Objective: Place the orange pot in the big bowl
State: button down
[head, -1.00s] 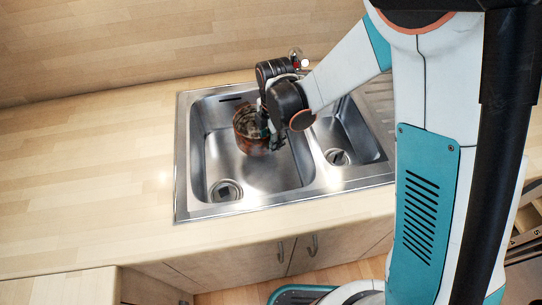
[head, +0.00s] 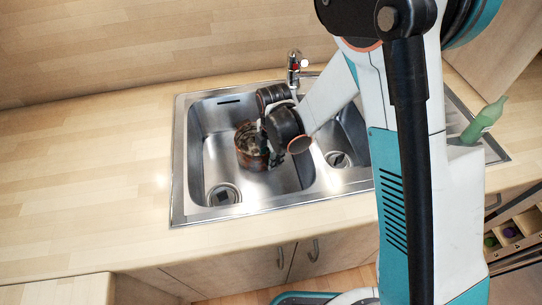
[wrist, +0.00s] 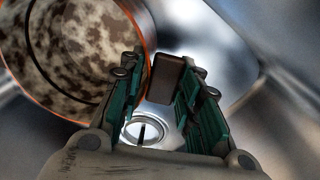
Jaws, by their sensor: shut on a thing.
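The orange pot (head: 246,147), a rusty orange-brown vessel with a mottled inside, is within the big bowl (head: 214,166), the larger left basin of the steel sink. In the wrist view the pot (wrist: 75,50) fills the upper left, its orange rim beside my left finger. My gripper (head: 265,146) is at the pot's right side. In the wrist view my gripper (wrist: 162,95) is shut on a dark brown piece, seemingly the pot's handle. The pot looks low in the bowl, but I cannot tell whether it touches the bottom.
The big bowl's drain (head: 223,195) lies in front and left of the pot. The small bowl (head: 345,140) is to the right, partly behind my arm. A tap (head: 294,66) stands behind the sink. A green bottle (head: 485,119) is at the far right. The left counter (head: 85,170) is clear.

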jog(key=c, duration=1.2)
grip_release()
jog(key=r+p, duration=0.1)
jog(key=r, duration=0.3)
jog(key=r+p, duration=0.1)
jog(key=r, duration=0.3)
jog(key=r+p, duration=0.2)
jog(key=r, duration=0.2)
jog(key=shift+s+d, duration=0.15)
jog(key=shift+s, duration=0.1)
